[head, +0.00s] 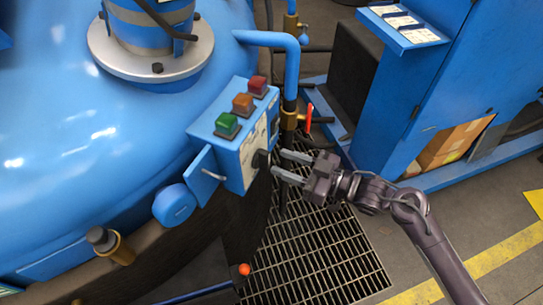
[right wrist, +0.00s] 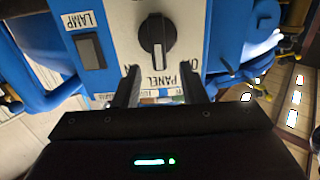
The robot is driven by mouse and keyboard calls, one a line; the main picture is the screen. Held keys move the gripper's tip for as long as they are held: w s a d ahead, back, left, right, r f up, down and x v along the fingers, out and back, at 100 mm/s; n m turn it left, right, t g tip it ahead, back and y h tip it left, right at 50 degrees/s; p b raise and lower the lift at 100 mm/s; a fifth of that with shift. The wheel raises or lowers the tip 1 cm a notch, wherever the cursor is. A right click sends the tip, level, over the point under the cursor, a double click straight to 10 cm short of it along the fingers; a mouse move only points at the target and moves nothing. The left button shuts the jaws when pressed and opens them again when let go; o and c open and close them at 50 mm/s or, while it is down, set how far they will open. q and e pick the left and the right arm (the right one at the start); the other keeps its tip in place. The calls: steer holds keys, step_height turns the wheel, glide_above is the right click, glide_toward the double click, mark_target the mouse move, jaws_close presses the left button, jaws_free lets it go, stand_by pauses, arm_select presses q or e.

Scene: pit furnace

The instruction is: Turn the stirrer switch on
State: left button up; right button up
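A blue control box (head: 231,137) with a pale front panel is mounted on the side of the big blue vessel. In the right wrist view, the panel (right wrist: 122,22) carries a round black rotary knob (right wrist: 157,38) with a pale pointer line and a black rocker switch (right wrist: 90,50) by a LAMP label. Lettering appears upside down, including PANEL by the knob. I cannot read a stirrer label. My right gripper (head: 281,163) is open and empty, facing the panel. In the right wrist view, its fingers (right wrist: 160,76) point toward the knob, apart from it. My left gripper is not in view.
Green (head: 227,124), orange (head: 243,104) and red (head: 258,86) buttons top the box. A blue pipe with a red-handled valve (head: 309,117) stands close behind my right gripper. A floor grating (head: 318,252) lies below. A blue cabinet (head: 440,90) stands at right.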

mark_target(269, 157)
steer(key=shift+x, duration=2.1)
jaws_close()
